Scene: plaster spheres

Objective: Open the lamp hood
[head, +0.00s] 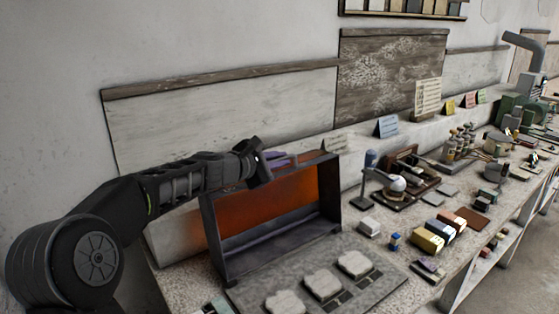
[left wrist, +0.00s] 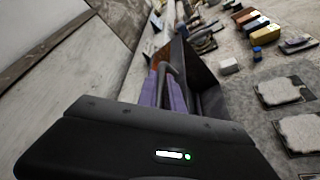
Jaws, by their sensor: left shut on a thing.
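The lamp hood (head: 322,190) is a dark grey box shell with a glowing orange inside. In the head view it stands tipped up on its rear edge, its open side facing me. My left gripper (head: 284,160) is at its top edge, reaching behind it from the left. In the left wrist view, the purple fingers (left wrist: 166,92) lie on either side of a dark curved handle (left wrist: 172,70) on the hood and are shut on it. The handle is hidden in the head view. My right gripper is not in view.
A grey slab (head: 312,306) with several pale plaster pieces (head: 356,263) lies in front of the hood. A white block (head: 369,227), small boxes and a magnifier stand lie to its right. The wall is close behind the bench.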

